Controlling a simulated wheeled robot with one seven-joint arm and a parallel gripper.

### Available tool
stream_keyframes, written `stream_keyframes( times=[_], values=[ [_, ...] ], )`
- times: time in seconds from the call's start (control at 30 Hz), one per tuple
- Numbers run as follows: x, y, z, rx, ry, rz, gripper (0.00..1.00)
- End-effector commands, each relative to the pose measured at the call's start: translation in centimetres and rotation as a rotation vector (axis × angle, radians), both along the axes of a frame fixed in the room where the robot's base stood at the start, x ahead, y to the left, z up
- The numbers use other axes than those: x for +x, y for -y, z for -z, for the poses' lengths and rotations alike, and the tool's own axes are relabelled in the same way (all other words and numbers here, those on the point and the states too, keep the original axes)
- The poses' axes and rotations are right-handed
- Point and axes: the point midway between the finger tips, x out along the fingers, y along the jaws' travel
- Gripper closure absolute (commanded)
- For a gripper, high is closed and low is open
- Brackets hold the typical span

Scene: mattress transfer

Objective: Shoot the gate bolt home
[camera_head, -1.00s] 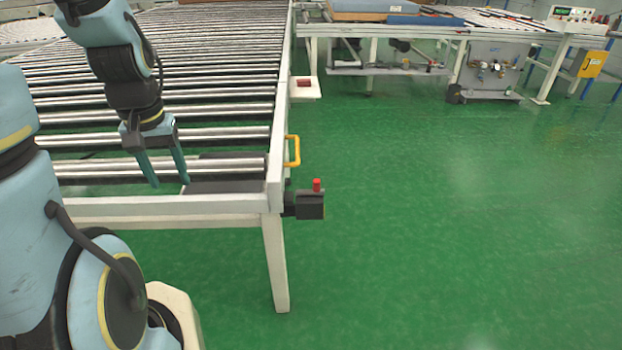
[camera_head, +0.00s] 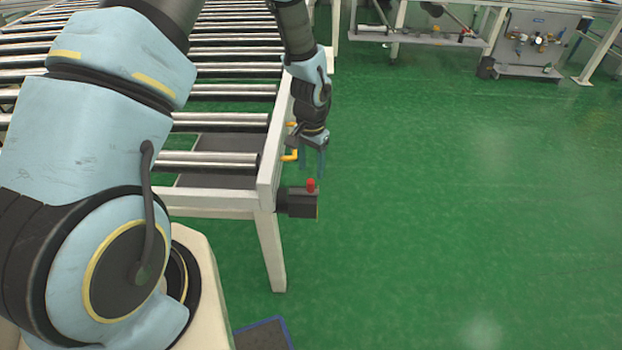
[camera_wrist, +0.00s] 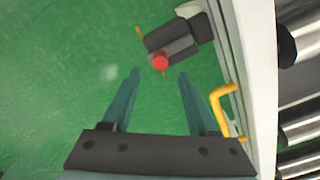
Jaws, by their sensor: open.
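A dark block (camera_head: 302,205) with a red knob (camera_head: 311,185) is fixed at the near corner of the roller conveyor frame. A bent yellow handle (camera_head: 290,155) sits on the outer side of the same frame. I cannot tell which of these is the gate bolt. My gripper (camera_head: 312,168) hangs just outside the frame, beside the handle and behind the block, with its fingers pointing down. In the wrist view, my gripper (camera_wrist: 159,74) is open and empty. The red knob (camera_wrist: 160,62) shows just beyond the fingertips, and the yellow handle (camera_wrist: 219,101) lies to the right of the right finger.
The conveyor's white side rail (camera_head: 270,166) runs close along the left of my gripper, with metal rollers (camera_head: 215,122) inside it. The green floor (camera_head: 450,210) to the right is clear. A dark mat with a blue edge (camera_head: 263,335) lies at the bottom.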

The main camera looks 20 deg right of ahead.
Motion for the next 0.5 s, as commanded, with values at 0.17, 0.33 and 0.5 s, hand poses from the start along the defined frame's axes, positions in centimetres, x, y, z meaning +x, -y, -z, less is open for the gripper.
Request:
stream_keyframes(
  times=[0.17, 0.33, 0.5],
  values=[
    [-0.1, -0.1, 3.0, 0.002, -0.002, -0.001, 0.41],
    [0.0, 0.0, 5.1, 0.001, -0.001, 0.000, 0.41],
    [0.0, 0.0, 6.1, 0.000, 0.000, 0.000, 0.41]
  ],
)
